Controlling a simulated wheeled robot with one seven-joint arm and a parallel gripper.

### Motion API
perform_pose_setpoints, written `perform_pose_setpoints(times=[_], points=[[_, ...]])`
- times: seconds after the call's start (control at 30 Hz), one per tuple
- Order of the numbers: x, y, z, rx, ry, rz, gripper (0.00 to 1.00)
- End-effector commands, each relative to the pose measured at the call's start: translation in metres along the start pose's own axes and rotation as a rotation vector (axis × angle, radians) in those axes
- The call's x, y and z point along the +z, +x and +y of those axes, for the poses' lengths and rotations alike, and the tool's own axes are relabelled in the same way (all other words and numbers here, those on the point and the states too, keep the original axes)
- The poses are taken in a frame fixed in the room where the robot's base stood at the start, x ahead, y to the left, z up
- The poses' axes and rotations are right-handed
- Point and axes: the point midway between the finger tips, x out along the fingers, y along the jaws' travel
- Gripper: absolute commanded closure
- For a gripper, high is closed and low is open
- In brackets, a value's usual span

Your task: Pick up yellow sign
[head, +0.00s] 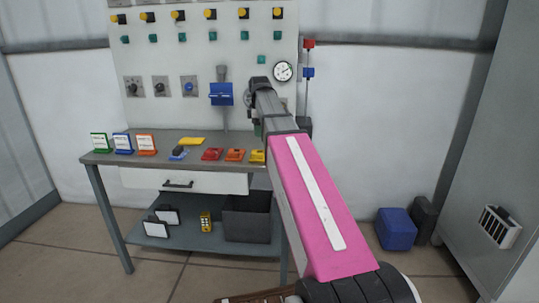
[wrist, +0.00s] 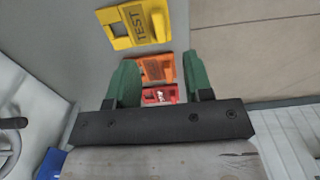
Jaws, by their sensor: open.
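The yellow sign (wrist: 122,38), marked TEST, lies on the table in the upper part of the wrist view, ahead of my fingertips. In the head view the yellow sign (head: 257,156) is at the right end of a row, partly beside my arm. My gripper (wrist: 159,60) has two green fingers spread apart with nothing held between them. An orange sign (wrist: 155,70) and a red sign (wrist: 160,95) show in the gap between the fingers. In the head view my gripper is mostly hidden by my arm.
The grey table (head: 215,136) also bears a blue sign (head: 179,153), a flat yellow piece (head: 192,141) and several upright cards at the left. A control panel (head: 210,60) with buttons, a gauge (head: 283,71) and a blue box (head: 221,94) stands behind.

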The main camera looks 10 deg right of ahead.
Motion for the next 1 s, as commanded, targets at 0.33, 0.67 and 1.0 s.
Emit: perform_pose_setpoints(times=[0.33, 0.67, 1.0], points=[[0.0, 0.036, -0.001, -0.002, -0.002, -0.001, 0.53], [0.0, 0.06, 0.001, 0.0, -0.001, 0.0, 0.53], [-0.002, 0.101, 0.002, -0.001, 0.0, 0.0, 0.53]])
